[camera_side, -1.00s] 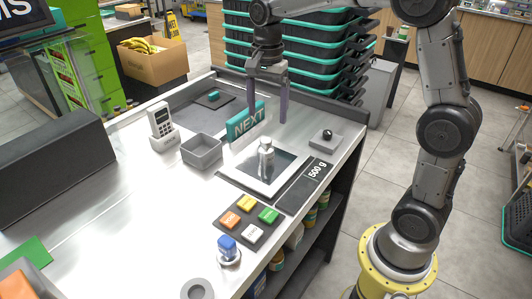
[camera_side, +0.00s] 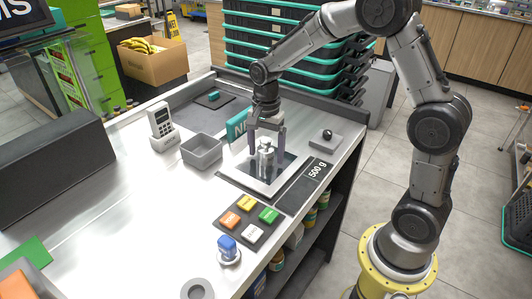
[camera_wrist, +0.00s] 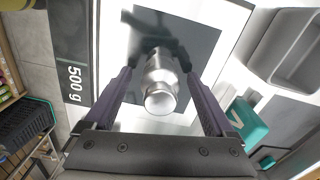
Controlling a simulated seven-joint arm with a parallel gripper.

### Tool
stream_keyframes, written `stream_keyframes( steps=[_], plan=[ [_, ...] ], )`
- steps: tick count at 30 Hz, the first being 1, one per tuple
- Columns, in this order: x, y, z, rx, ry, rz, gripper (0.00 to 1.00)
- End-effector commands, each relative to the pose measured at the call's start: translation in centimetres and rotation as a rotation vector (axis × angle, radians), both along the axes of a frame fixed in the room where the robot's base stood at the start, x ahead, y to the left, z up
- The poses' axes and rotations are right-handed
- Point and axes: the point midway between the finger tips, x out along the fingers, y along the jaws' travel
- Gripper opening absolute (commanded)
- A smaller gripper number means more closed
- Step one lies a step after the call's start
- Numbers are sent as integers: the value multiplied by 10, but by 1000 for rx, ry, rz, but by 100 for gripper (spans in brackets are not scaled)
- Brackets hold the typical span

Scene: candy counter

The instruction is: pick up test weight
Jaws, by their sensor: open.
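The test weight (camera_side: 265,158) is a shiny metal cylinder with a narrower neck and a knob on top. It stands upright on the dark plate of the scale (camera_side: 236,178). In the wrist view the weight (camera_wrist: 160,80) appears between the fingers, with its knob towards the camera. My gripper (camera_side: 266,160) is open, with one finger on each side of the weight. In the wrist view my gripper (camera_wrist: 158,88) shows a gap between each finger and the weight. The fingertips are low, near the plate.
The display (camera_side: 315,170) reads 500 g. A teal NEXT sign (camera_side: 236,125) stands close behind my gripper. A grey open bin (camera_side: 202,152) is to the left, and a grey block with a black knob (camera_side: 327,138) to the right. Coloured buttons (camera_side: 246,203) lie in front.

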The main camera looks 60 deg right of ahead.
Motion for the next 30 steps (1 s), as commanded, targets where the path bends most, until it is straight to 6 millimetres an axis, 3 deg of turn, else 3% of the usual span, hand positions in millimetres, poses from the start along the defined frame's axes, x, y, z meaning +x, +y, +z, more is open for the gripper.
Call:
stream_keyframes(
  steps=[7,22,30],
  plan=[
    [0,0,-1,0,-1,0,89],
    [0,0,-1,0,-2,0,0],
    [1,0,0,-1,-5,0,0]
  ],
)
